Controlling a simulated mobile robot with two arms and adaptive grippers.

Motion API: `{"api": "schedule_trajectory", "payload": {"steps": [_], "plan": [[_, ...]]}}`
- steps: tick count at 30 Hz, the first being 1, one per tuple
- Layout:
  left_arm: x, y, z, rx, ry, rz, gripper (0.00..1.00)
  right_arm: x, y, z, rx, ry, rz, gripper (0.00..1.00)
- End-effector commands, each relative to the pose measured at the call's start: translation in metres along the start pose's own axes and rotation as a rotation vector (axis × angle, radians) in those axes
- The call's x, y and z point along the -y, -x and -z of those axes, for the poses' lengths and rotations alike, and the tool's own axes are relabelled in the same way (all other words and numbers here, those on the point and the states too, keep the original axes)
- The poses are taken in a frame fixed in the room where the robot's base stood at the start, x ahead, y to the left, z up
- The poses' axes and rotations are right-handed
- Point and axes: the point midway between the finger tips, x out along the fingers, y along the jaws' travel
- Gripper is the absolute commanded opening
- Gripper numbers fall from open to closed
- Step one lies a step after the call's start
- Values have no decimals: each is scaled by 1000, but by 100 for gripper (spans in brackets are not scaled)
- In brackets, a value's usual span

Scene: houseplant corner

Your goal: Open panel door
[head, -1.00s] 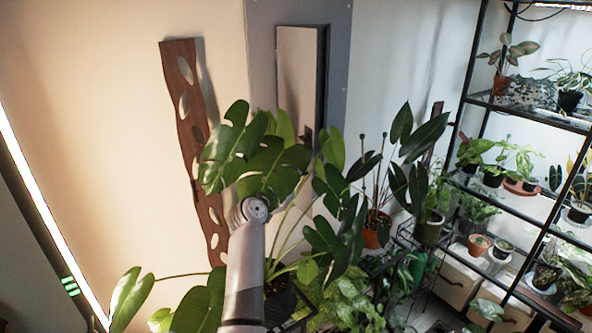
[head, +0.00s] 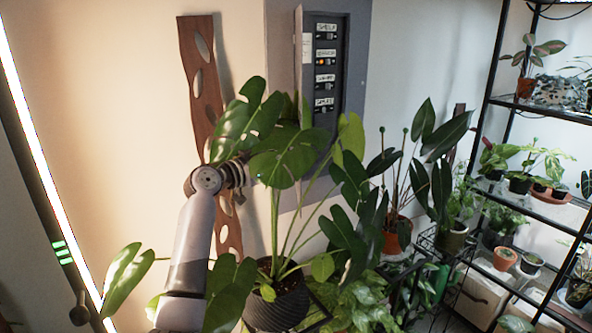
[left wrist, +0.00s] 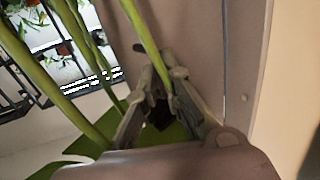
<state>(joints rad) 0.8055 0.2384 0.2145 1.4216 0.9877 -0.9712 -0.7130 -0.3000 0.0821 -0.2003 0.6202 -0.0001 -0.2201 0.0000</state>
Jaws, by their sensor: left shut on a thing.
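The grey panel (head: 377,60) is on the wall at the top middle of the head view. Its front is open, showing several labelled switches (head: 325,62) in a dark interior, one lit orange. The panel door is seen nearly edge-on at the left of the opening. A grey-brown flat surface in the left wrist view looks like the door (left wrist: 190,40). My left gripper (left wrist: 158,105) is closed in there on a part I take to be the door's handle, mostly hidden between the fingers. In the head view its fingers are behind a big leaf. My right gripper is not in view.
A large split-leaf plant (head: 290,160) in a dark ribbed pot (head: 277,305) stands before the panel, its stems crossing close to my left gripper. A wooden strip (head: 205,110) with holes hangs left. A black plant shelf (head: 482,110) stands right.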

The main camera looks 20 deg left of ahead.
Motion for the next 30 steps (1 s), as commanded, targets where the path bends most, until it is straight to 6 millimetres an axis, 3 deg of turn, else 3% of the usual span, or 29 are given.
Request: {"api": "schedule_trajectory", "payload": {"steps": [11, 12, 21, 30], "plan": [[5, 4, 4, -5, 0, 3, 0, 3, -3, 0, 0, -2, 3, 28], [5, 4, 4, -5, 0, 3, 7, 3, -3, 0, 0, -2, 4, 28], [4, 3, 2, -2, 0, 2, 27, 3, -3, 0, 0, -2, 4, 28], [4, 4, 1, -1, 0, 1, 27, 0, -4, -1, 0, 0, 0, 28]]}}
